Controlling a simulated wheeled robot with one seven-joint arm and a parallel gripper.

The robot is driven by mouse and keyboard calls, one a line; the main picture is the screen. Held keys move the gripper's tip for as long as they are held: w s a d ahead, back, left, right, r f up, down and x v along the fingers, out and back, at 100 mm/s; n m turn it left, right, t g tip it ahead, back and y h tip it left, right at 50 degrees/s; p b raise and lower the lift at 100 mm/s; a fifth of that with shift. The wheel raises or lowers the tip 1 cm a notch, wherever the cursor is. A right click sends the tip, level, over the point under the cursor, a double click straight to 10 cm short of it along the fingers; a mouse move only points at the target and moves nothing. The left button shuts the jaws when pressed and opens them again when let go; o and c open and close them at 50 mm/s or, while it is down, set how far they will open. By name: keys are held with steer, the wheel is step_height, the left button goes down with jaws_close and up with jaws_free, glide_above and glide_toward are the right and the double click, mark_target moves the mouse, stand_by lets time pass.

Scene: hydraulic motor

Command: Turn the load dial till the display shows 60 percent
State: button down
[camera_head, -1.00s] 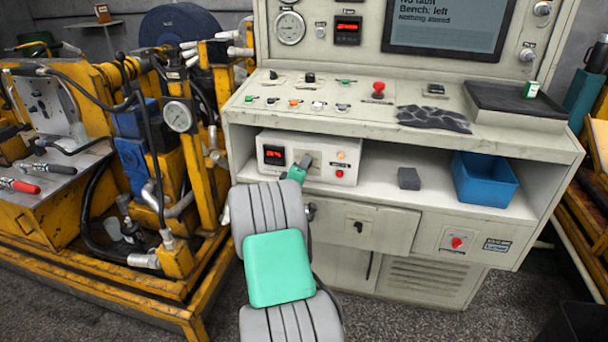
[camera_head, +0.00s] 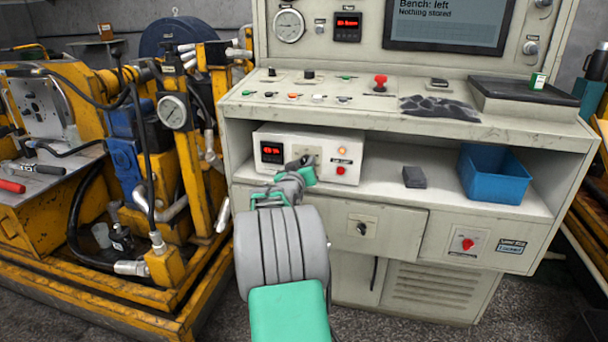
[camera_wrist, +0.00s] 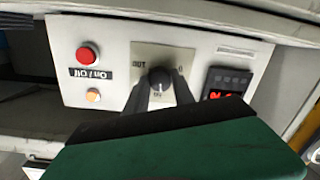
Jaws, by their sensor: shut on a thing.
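A white control box (camera_head: 345,153) sits on the bench shelf, with a small red-lit display (camera_head: 271,152) at its left. The display also shows in the wrist view (camera_wrist: 222,84), but its digits are too small and blurred to read. A dark round dial (camera_wrist: 160,78) sits on a pale plate in the middle of the box; its marks are partly legible. My gripper (camera_wrist: 161,88) has one finger on each side of the dial and is shut on it. In the head view, my gripper (camera_head: 304,166) covers most of the dial.
A red button (camera_head: 341,170) and an orange lamp (camera_head: 342,151) are right of the dial on the box. A dark block (camera_head: 414,177) and a blue bin (camera_head: 492,172) stand farther right on the shelf. Yellow machinery (camera_head: 150,200) stands close on the left.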

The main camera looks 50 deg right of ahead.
steer(key=shift+f+m+t+b, duration=0.1)
steer(key=shift+m+t+b, duration=0.2)
steer(key=shift+m+b, duration=2.8)
steer(key=c, duration=1.1)
jaws_free()
steer(key=shift+o, duration=0.2)
steer(key=p+v, duration=0.1)
steer(key=v, duration=0.6)
steer(key=shift+s+a, duration=0.25)
steer(key=shift+a, duration=0.05)
